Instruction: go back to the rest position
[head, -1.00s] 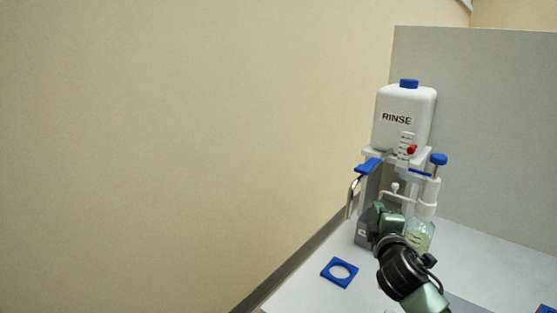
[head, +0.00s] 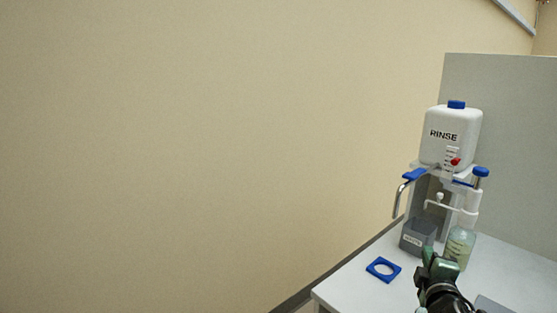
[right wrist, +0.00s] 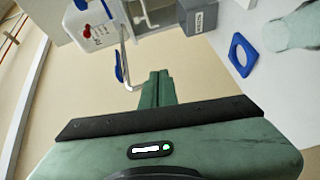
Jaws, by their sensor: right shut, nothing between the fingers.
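My right gripper (head: 428,258) shows at the lower right of the head view, green with a dark wrist, in front of the table's apparatus. In the right wrist view its two green fingers (right wrist: 158,86) lie together with nothing between them. The bottle with the blue-topped pump (head: 461,246) stands behind it, partly covered by the gripper in the head view. My left gripper is in neither current view.
The white RINSE tank (head: 452,135) sits on a stand with a blue-handled lever (head: 413,174). A grey box (head: 417,237) stands below. A blue ring holder (head: 383,269) lies on the white table (head: 345,286). A grey partition (head: 515,150) rises behind; a beige wall fills the left.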

